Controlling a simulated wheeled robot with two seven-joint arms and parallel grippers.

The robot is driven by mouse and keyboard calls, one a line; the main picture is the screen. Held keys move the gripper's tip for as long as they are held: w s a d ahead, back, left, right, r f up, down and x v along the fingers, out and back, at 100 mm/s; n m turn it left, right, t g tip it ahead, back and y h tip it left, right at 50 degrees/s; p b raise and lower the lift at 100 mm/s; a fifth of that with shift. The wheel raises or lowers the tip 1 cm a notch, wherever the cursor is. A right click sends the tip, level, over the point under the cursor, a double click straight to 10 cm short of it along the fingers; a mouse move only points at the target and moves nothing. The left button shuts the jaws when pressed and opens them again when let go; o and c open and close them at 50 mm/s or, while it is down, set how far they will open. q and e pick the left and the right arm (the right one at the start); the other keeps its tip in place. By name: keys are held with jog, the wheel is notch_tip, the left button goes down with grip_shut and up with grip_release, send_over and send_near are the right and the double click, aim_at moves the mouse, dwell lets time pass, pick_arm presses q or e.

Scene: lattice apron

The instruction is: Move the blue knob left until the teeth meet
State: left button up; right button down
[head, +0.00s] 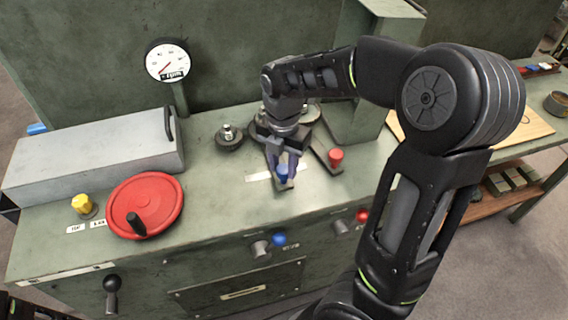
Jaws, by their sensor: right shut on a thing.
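The blue knob (283,173) stands on a short lever on top of the green machine, near a white label strip. My right gripper (284,168) reaches down from behind and is shut on the blue knob, its fingers on either side of it. A small toothed wheel (229,138) sits to the left of the gripper. Another round metal part (308,114) shows behind the gripper, partly hidden by my wrist; I cannot make out whether the teeth touch. My left gripper is not in view.
A red knob (335,157) on a lever stands just right of the gripper. A red handwheel (146,205), yellow knob (82,204), grey cover (95,158) and dial gauge (168,62) are to the left. Another blue knob (280,239) is on the front panel.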

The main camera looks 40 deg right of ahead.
jog(key=shift+w+a, duration=0.2)
jog(key=shift+a, duration=0.35)
jog(key=shift+w+a, duration=0.15)
jog(key=shift+a, duration=0.35)
jog(key=c, duration=1)
grip_release()
jog(key=shift+o, duration=0.2)
jog(key=shift+r, duration=0.15)
notch_tip(320, 180, up, 8)
jog(key=shift+f, duration=0.2)
jog(key=shift+f, duration=0.1)
